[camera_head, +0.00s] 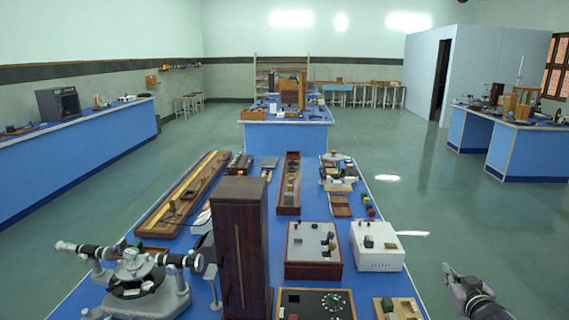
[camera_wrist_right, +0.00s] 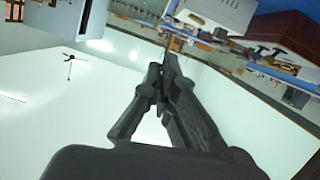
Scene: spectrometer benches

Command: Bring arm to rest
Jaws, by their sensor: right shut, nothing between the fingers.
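My right gripper (camera_head: 447,270) is at the lower right of the head view, beyond the right edge of the near blue bench (camera_head: 375,190). It is over the floor side and touches nothing there. In the right wrist view its dark fingers (camera_wrist_right: 163,68) meet at the tips, shut and empty. That view is strongly tilted. My left gripper is not in either view.
On the near bench stand a spectrometer (camera_head: 135,275), a tall dark wooden box (camera_head: 240,240), a white box (camera_head: 377,245) and a grey-topped wooden box (camera_head: 313,250). The green floor (camera_head: 440,220) right of the bench is clear. Other benches stand farther away.

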